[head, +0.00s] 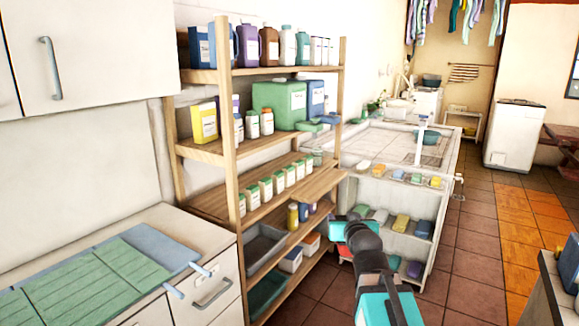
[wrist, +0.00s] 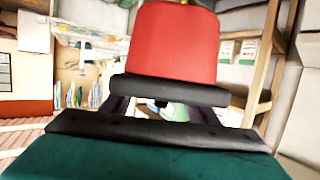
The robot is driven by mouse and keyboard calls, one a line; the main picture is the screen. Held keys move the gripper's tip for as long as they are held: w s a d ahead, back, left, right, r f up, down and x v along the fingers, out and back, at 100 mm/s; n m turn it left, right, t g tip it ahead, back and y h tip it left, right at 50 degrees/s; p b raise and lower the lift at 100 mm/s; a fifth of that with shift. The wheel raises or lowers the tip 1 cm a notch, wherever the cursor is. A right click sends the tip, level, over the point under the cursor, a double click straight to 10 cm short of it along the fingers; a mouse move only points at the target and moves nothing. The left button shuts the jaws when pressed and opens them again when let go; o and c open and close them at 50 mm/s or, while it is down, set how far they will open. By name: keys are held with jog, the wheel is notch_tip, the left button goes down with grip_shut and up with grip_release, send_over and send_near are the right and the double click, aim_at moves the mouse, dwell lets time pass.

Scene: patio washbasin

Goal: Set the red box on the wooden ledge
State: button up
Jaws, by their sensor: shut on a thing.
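The red box (wrist: 172,42) fills the upper middle of the wrist view, just beyond the dark finger bars. My gripper (wrist: 166,92) is shut on it. In the head view my gripper (head: 345,225) is at the right front of the wooden rack, seen from behind. A bit of red (head: 345,251) shows just below it; I cannot tell whether this is the held box. The likely wooden ledge (head: 309,184) is a bare board jutting from the rack's right side, at the level of the small green-and-white boxes. My gripper is to the right of and below it in the picture.
The wooden rack (head: 228,130) holds bottles, cartons and bins on several levels. A row of small boxes (head: 266,188) stands left of the board. A white basin unit (head: 385,150) with soaps is behind my arm. Tiled floor (head: 478,235) is clear at the right.

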jog(key=shift+d+r, duration=0.1)
jog(key=shift+r, duration=0.05)
dwell(0.3)
jog(key=s+d+f+m+g+h+b, duration=0.1)
jog(key=s+d+f+m+h+b, duration=0.25)
jog(key=d, duration=0.85)
jog(key=s+d+f+m+g+h+b, duration=0.25)
jog(key=s+d+b, duration=0.2)
jog(key=d, duration=0.65)
jog(key=s+d+f+m+g+h+b, duration=0.1)
jog(key=s+d+f+m+h+b, duration=0.2)
jog(key=d, duration=0.9)
jog(key=s+d+m+g+h+b, duration=0.2)
jog(key=s+d+m+g+b, duration=0.1)
jog(key=s+d, duration=0.4)
jog(key=s+d+m+g+h+b, duration=0.1)
jog(key=s+d+m+g+b, duration=0.2)
jog(key=s+d, duration=0.4)
jog(key=s+d+m+g+h+b, duration=0.2)
jog(key=s+d, duration=0.5)
jog(key=s, duration=0.9)
jog(key=shift+f+m+g+h+b, duration=0.3)
jog(key=shift+m+g+b, duration=0.15)
jog(key=shift+g, duration=0.7)
jog(key=shift+d, duration=0.1)
